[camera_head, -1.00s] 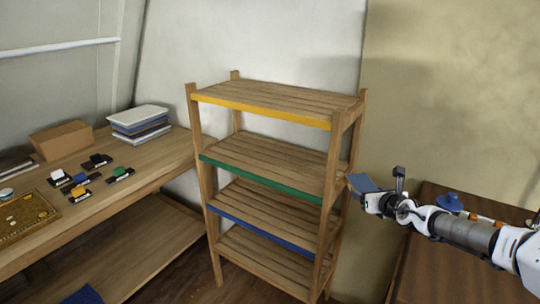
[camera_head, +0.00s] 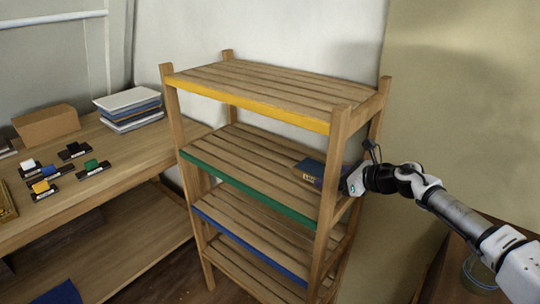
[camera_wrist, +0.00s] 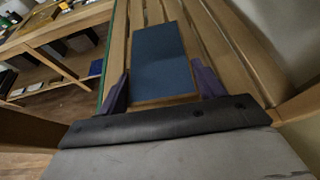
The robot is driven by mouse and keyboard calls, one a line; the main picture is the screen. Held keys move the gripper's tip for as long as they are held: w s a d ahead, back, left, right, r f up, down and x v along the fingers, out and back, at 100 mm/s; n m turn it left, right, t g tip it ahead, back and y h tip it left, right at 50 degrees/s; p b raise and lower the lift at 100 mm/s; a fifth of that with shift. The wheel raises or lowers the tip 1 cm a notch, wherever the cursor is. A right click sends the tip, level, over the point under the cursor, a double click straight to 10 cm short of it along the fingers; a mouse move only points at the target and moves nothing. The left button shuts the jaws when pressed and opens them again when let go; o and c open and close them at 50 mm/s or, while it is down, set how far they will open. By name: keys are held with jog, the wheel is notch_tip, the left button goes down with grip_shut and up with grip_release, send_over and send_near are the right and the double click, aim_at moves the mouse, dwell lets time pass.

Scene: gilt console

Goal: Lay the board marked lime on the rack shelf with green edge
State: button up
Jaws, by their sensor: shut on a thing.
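The rack shelf with green edge (camera_head: 245,188) is the second level from the top, with bare wooden slats. A small dark blue board (camera_head: 309,170) with a pale mark on its edge is at that shelf's right end; I cannot read the mark. My gripper (camera_head: 332,178) reaches in from the right side, between the rack's posts, and is shut on the board. In the wrist view the board (camera_wrist: 163,60) lies between the two purple fingers, above the slats. I cannot tell whether it touches them.
The yellow-edged shelf (camera_head: 250,103) is above and the blue-edged shelf (camera_head: 247,240) below. The front right post (camera_head: 329,180) stands close to my gripper. The left bench (camera_head: 120,150) carries a box, stacked trays and small coloured blocks. The green-edged shelf's middle and left are clear.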

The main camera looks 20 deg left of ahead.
jog(key=shift+a, duration=0.25)
jog(key=p, duration=0.6)
send_over(278, 170)
jog(key=shift+s+d+r, duration=0.1)
jog(key=shift+s+d, duration=0.15)
jog(key=shift+d, duration=0.2)
jog(key=f+p, duration=0.1)
jog(key=a+f+p, duration=0.1)
jog(key=f, duration=0.1)
jog(key=shift+w, duration=0.2)
jog(key=shift+f, duration=0.3)
jog(key=shift+f, duration=0.25)
jog(key=o, duration=1.1)
jog(key=shift+r, duration=0.1)
jog(key=shift+r, duration=0.1)
